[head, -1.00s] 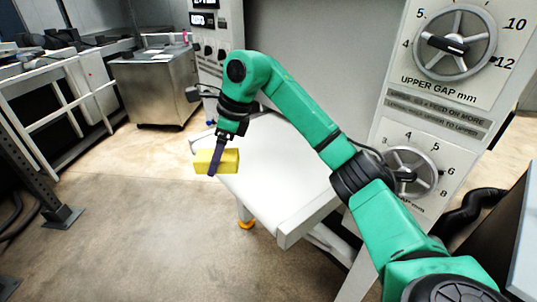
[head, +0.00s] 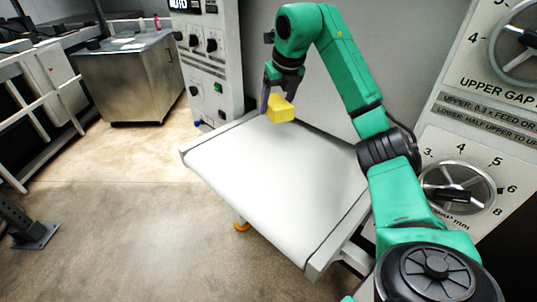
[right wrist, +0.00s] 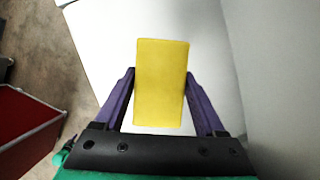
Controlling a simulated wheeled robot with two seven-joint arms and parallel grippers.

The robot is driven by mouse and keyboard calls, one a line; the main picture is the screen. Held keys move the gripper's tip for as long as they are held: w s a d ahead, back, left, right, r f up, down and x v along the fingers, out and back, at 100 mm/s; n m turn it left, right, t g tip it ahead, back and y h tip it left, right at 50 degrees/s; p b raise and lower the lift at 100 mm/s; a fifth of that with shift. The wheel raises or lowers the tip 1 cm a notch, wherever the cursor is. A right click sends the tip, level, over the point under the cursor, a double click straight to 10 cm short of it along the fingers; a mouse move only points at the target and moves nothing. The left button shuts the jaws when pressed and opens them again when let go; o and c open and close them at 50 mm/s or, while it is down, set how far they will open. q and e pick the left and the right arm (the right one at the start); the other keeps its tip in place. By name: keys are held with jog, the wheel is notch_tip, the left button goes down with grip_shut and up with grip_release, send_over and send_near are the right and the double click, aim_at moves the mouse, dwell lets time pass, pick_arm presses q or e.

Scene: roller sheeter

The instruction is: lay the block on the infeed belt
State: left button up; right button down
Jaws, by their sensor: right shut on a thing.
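The yellow block (head: 281,109) is between the fingers of my right gripper (head: 271,100), which is shut on it. In the head view it is over the back part of the white infeed belt (head: 270,185); I cannot tell for sure whether it touches the belt. In the right wrist view the block (right wrist: 161,82) stands lengthwise between the two purple fingers, with the white belt (right wrist: 110,45) behind it. My left gripper is not in view.
The machine's control panel (head: 208,60) stands behind the belt at the left. The gap panel with a handwheel (head: 457,190) is at the right. A steel cabinet (head: 127,75) stands at the back left. The belt's front area is bare.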

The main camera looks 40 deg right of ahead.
notch_tip(320, 180, down, 6)
jog(key=s+r, duration=0.1)
jog(key=s, duration=0.2)
send_over(275, 160)
jog(key=s, duration=0.1)
notch_tip(275, 160, down, 8)
jog(key=shift+s+r, duration=0.1)
jog(key=shift+r, duration=0.15)
notch_tip(275, 160, down, 4)
jog(key=shift+s+a+r+p, duration=0.15)
jog(key=shift+p, duration=0.2)
jog(key=shift+f, duration=0.2)
grip_release()
pick_arm(q)
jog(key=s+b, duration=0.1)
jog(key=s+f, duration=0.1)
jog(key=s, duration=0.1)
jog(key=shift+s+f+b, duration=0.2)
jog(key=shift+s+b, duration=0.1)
jog(key=shift+b, duration=0.05)
pick_arm(e)
jog(key=v, duration=1.2)
